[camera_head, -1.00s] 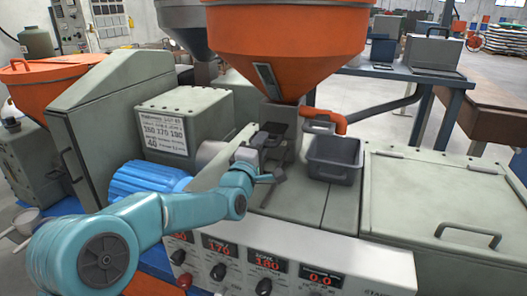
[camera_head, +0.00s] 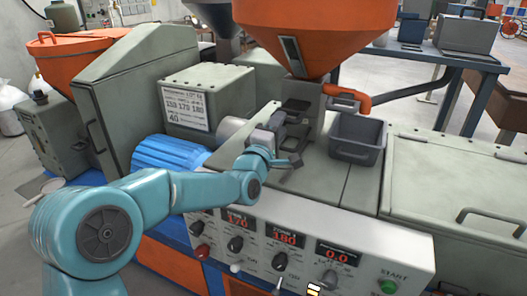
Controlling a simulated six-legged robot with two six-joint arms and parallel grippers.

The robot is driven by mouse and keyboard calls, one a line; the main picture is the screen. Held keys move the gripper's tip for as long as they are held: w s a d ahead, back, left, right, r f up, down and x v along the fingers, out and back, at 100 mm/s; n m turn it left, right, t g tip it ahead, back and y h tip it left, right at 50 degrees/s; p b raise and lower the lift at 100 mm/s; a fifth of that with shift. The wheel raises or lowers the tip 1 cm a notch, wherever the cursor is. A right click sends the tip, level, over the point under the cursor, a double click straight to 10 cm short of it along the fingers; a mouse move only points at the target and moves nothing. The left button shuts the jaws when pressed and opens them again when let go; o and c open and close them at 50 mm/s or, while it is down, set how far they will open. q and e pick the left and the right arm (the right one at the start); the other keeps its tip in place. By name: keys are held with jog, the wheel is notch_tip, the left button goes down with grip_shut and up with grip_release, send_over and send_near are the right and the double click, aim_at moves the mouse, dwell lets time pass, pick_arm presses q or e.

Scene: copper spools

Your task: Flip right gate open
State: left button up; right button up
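Under the orange hopper (camera_head: 315,35), a grey outlet block has a small dark plate on its left (camera_head: 297,104) and another dark plate on its right (camera_head: 343,105), beside an orange elbow pipe (camera_head: 350,95). The right plate appears to be the right gate; I cannot tell how far it is swung. My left gripper (camera_head: 286,140) is in front and to the left of the outlet block, below the left plate. Its two dark fingers are spread, with nothing seen between them. It is apart from the right plate. My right gripper is not in view.
An open dark bin (camera_head: 357,138) stands just right of the outlet block. A control panel (camera_head: 300,245) with knobs and red displays runs along the front. A blue ribbed cylinder (camera_head: 170,153) lies left. A lidded grey box (camera_head: 455,190) with a handle is at right.

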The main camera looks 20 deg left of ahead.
pick_arm(q)
jog(key=s+f+b, duration=0.2)
jog(key=s, duration=1.1)
jog(key=shift+a+f, duration=0.2)
jog(key=shift+f, duration=0.05)
